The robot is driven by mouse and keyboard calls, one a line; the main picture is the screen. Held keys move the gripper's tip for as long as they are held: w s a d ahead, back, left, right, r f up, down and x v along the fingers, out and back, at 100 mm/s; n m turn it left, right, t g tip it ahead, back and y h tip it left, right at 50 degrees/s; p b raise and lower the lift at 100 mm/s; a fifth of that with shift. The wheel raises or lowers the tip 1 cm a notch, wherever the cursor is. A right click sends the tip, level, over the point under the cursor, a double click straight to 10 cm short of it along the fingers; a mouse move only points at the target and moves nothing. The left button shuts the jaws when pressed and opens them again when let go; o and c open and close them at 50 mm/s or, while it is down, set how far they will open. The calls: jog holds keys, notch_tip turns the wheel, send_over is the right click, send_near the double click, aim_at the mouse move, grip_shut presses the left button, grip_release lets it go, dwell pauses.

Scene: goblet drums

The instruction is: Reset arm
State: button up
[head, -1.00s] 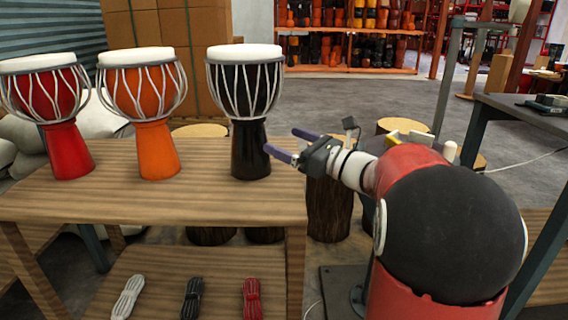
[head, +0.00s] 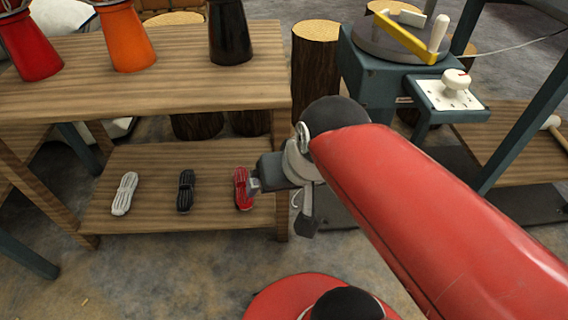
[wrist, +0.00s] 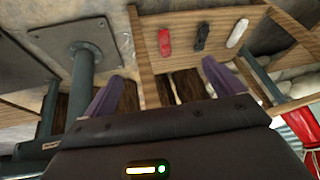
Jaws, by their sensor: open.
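My gripper (head: 254,187) is in front of the right end of the wooden stand's lower shelf, and in the head view it partly overlaps the red rope bundle (head: 240,188). The wrist view shows its two purple fingers spread wide with nothing between them (wrist: 163,72). My arm reaches in from the lower right, bent at a dark rounded joint. The red bundle also shows beyond the fingers in the wrist view (wrist: 164,42). I cannot tell the exact distance from the gripper to the shelf.
A white rope bundle (head: 124,194) and a black one (head: 185,190) lie on the lower shelf (head: 150,223). Red (head: 34,50), orange (head: 124,38) and black (head: 230,32) drums stand on the top board (head: 170,85). A turntable (head: 404,40) and white control box (head: 452,92) are at right.

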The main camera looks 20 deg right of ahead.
jog(key=shift+s+d+n+h, duration=0.35)
jog(key=shift+d+n+h, duration=0.2)
jog(key=shift+n, duration=0.25)
notch_tip(320, 180, up, 12)
jog(key=p, duration=1.1)
jog(key=shift+f+p, duration=0.2)
jog(key=shift+p, duration=0.15)
